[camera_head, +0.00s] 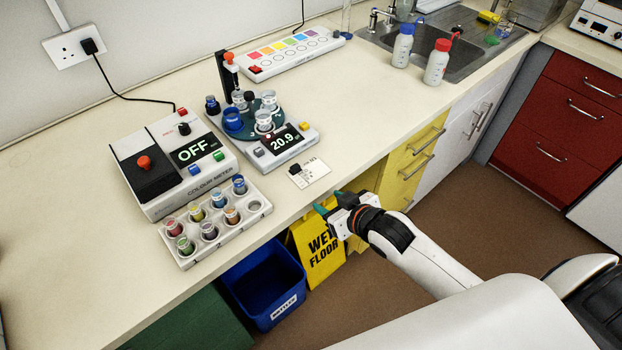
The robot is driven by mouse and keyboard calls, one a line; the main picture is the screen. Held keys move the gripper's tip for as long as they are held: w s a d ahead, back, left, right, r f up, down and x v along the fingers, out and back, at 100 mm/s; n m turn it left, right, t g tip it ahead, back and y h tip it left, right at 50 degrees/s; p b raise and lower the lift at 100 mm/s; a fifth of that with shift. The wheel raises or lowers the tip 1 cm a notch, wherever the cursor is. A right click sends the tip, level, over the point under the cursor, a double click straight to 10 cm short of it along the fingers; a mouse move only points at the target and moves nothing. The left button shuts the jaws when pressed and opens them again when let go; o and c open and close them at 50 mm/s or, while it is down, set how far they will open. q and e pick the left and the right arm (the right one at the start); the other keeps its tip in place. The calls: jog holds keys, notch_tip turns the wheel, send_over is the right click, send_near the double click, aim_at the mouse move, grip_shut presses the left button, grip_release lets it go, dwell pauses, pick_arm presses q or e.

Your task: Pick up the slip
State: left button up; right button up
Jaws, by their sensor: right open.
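The slip (317,177) is a small white card with dark print, lying flat on the bench near its front edge. A small black object (295,169) sits at its left corner. My right gripper (327,205) is open, with teal fingertips, at the bench's front edge just below and right of the slip. It is apart from the slip and looks empty. My left gripper is not in view.
A device reading 20.9 (290,150) stands just left of the slip. The colour meter (205,178) and a vial rack (215,235) are further left. The bench right of the slip (370,120) is clear. A yellow wet-floor sign (318,250) and blue bin (265,290) stand below.

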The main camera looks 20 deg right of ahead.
jog(key=t+y, duration=0.1)
send_near(296, 167)
jog(key=s, duration=0.3)
jog(key=x, duration=0.3)
jog(key=r+p+x, duration=0.1)
jog(key=x, duration=0.1)
jog(key=shift+w, duration=0.6)
jog(key=shift+d+p+x, duration=0.15)
jog(key=shift+p+x, duration=0.2)
jog(key=shift+x, duration=1.2)
jog(key=shift+d+p+x, duration=0.1)
jog(key=shift+p+x, duration=0.25)
jog(key=shift+x, duration=1.2)
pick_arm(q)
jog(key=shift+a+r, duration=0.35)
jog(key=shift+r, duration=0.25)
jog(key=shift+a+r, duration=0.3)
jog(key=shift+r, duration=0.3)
pick_arm(e)
jog(key=shift+f, duration=0.1)
grip_shut()
